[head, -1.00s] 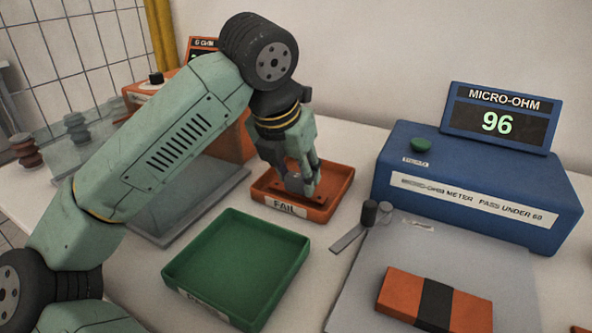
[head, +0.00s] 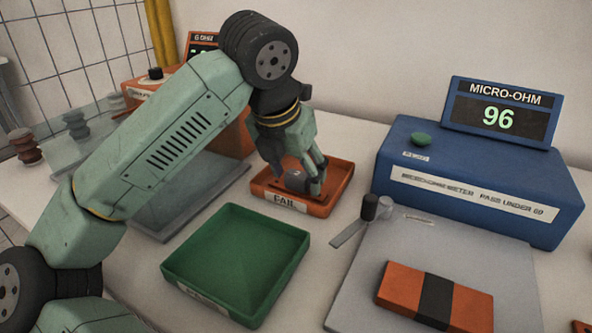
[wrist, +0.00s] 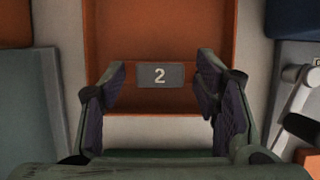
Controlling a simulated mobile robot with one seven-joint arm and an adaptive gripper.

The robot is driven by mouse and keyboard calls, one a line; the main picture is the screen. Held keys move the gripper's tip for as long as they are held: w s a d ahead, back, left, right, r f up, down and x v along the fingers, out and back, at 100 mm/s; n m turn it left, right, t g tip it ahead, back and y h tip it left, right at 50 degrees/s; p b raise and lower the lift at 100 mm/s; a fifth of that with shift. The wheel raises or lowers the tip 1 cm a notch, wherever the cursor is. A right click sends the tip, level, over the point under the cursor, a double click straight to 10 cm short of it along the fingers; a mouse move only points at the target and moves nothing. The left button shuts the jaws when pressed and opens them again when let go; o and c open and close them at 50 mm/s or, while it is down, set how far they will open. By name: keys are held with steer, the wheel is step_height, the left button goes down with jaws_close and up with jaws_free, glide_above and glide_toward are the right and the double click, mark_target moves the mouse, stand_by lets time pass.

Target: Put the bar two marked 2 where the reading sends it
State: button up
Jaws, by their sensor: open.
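The bar marked 2 lies in the orange tray labelled FAIL (head: 338,187). In the wrist view its grey plate with the number 2 (wrist: 160,75) sits between my fingers. The ends of the bar are hard to tell from the orange tray floor. My gripper (head: 308,182) is low in the FAIL tray, its fingers open with a gap on both sides of the plate. The blue micro-ohm meter (head: 470,190) carries a display (head: 498,117) reading 96, and its front strip says pass under 60-something; the last digit is unclear.
A green tray (head: 235,262), empty, stands in front of the FAIL tray. An orange instrument (head: 235,137) stands behind my arm.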

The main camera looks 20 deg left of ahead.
steer(key=shift+r, duration=0.1)
steer(key=shift+r+p, duration=0.35)
steer(key=shift+p, duration=0.1)
steer(key=b+v, duration=0.1)
steer(key=v, duration=1)
steer(key=shift+r, duration=0.25)
steer(key=shift+s+a, duration=0.15)
